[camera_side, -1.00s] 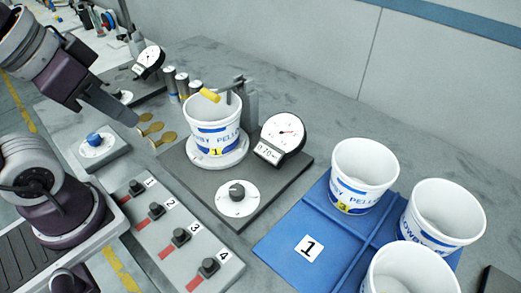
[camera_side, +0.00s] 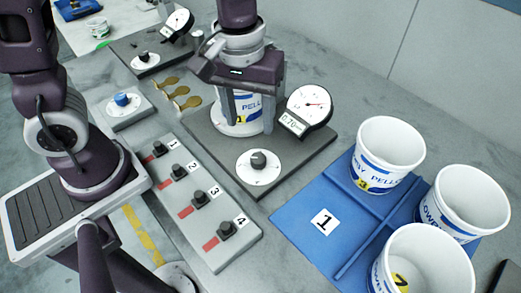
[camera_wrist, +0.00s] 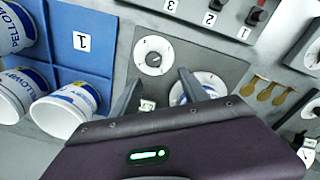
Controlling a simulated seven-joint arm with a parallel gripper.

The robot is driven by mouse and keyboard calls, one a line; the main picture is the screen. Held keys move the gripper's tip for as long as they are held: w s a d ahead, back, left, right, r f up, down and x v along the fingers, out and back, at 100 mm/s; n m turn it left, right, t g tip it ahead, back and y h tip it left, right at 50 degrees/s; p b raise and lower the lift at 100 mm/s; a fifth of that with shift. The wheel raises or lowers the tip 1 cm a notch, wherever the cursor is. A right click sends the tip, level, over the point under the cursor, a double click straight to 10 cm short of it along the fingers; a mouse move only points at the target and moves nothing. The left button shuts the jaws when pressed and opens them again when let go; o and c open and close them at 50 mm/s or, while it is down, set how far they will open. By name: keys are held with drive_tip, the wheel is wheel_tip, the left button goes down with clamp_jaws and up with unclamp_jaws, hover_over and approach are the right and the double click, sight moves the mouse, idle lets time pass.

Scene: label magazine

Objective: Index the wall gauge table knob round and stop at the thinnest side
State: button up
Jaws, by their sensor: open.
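The dark gauge knob (camera_side: 258,160) sits on a white dial at the front of the dark gauge plate (camera_side: 225,168); it also shows in the wrist view (camera_wrist: 153,58). Behind it a white and blue tub (camera_side: 238,122) stands on the turntable, largely hidden by my gripper. The round gauge (camera_side: 306,108) has a digital readout that seems to read 0.70. My gripper (camera_side: 247,115) is open, pointing down, and appears in front of the tub in the side view. In the wrist view its fingertips (camera_wrist: 160,80) are spread, just below the knob dial, with nothing seen between them.
A blue tray (camera_side: 300,205) labelled 1 holds three tubs (camera_side: 388,155) at the right. A grey panel (camera_side: 195,225) with several numbered knobs lies at the front left. A blue knob (camera_side: 122,100), brass paddles (camera_side: 180,92) and a second gauge (camera_side: 178,23) stand further back.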

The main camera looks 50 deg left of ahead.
sight(258, 158)
drive_tip(key=f, duration=0.1)
drive_tip(key=d+f, duration=0.1)
drive_tip(key=f+n, duration=0.1)
drive_tip(key=shift+w+d+f+g, duration=0.1)
drive_tip(key=shift+w+d+g, duration=0.2)
drive_tip(key=shift+d, duration=0.1)
wheel_tip(258, 158, down, 7)
drive_tip(key=shift+r, duration=0.1)
clamp_jaws()
